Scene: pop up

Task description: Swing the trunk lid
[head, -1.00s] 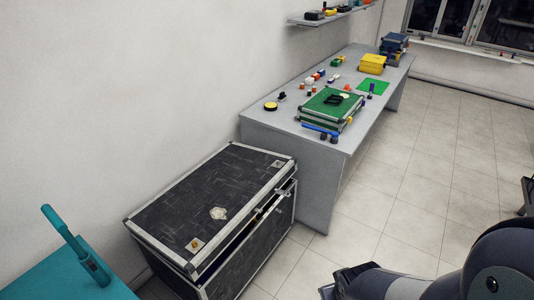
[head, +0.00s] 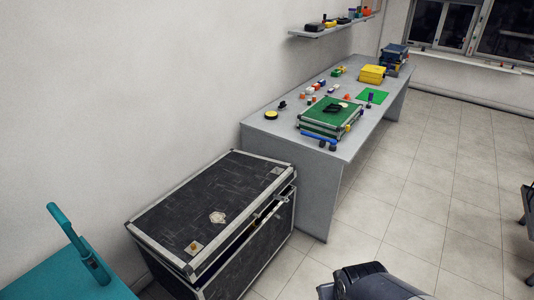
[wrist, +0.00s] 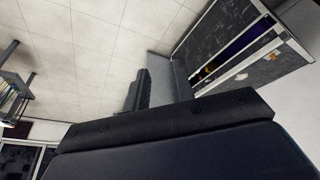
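The trunk (head: 250,262) is a black case with silver metal edges, standing on the floor against the wall. Its dark, scuffed lid (head: 180,200) carries pale stickers and sits slightly raised, with a dark gap along the front edge. In the wrist view the trunk (wrist: 215,42) is at upper right, seen at a steep tilt, with purple and yellow bits in the gap. My gripper (head: 345,284) is at the bottom edge of the head view, right of the trunk and apart from it. A dark ridged finger (wrist: 138,90) shows in the wrist view; the finger spacing is unclear.
A grey desk (head: 318,185) stands directly behind the trunk, with a green case (head: 325,112) and small items on it. A teal surface (head: 70,272) with a teal upright handle is at lower left.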

